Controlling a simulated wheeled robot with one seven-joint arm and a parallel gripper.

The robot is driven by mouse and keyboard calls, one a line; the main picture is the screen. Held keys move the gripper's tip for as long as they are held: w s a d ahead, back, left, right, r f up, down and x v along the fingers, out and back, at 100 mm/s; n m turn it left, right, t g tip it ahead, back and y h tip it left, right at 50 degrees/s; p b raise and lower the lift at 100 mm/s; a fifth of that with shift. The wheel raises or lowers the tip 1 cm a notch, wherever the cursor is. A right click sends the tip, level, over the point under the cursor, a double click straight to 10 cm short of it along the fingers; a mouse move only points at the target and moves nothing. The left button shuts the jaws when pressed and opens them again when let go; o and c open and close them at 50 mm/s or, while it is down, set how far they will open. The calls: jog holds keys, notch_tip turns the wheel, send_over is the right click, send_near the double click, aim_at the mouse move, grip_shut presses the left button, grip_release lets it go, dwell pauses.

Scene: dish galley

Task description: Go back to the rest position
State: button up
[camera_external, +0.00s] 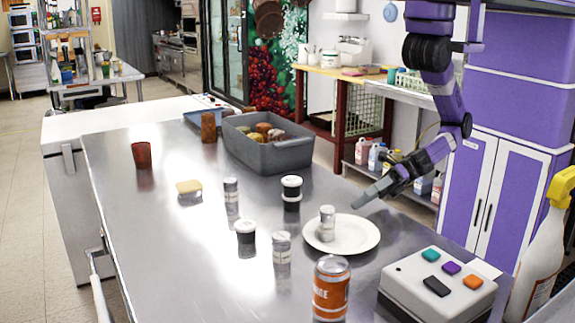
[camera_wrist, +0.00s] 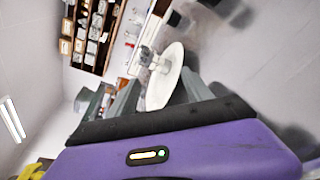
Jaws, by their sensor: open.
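My gripper (camera_external: 364,197) is in the air above the right edge of the steel counter, close to the white plate (camera_external: 366,237), and it is empty. In the wrist view its two fingers (camera_wrist: 158,80) are spread apart, with the plate (camera_wrist: 163,90) seen between and beyond them. A small pale jar with a grey lid (camera_external: 327,223) stands upright on the plate. It also shows in the wrist view (camera_wrist: 147,57). The gripper touches neither.
An orange can (camera_external: 331,288), a button box (camera_external: 437,284) and a spray bottle (camera_external: 541,250) are in front. A grey bin (camera_external: 268,150) and red cup (camera_external: 141,154) stand farther back. The counter's left side is mostly clear.

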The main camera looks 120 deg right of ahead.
jog(key=s+d+m, duration=0.1)
jog(key=s+m, duration=0.1)
jog(key=m, duration=0.2)
jog(key=s+d+m, duration=0.1)
jog(key=s+m, duration=0.2)
jog(key=m, duration=0.1)
jog(key=s+d+m+g, duration=0.1)
jog(key=s+m, duration=0.1)
jog(key=m, duration=0.2)
jog(key=shift+s+d+f+m+b, duration=0.35)
jog(key=shift+s+d+m, duration=0.05)
jog(key=shift+o, duration=0.2)
jog(key=s+d+m+h+b, duration=0.1)
jog(key=s+d+m, duration=0.4)
jog(key=m, duration=0.8)
jog(key=shift+s+r+m+h+b, duration=0.35)
jog(key=shift+s+m+h, duration=0.05)
jog(key=shift+h, duration=0.1)
jog(key=shift+s+d+m, duration=0.1)
jog(key=shift+d+m, duration=0.15)
jog(key=shift+m, duration=0.15)
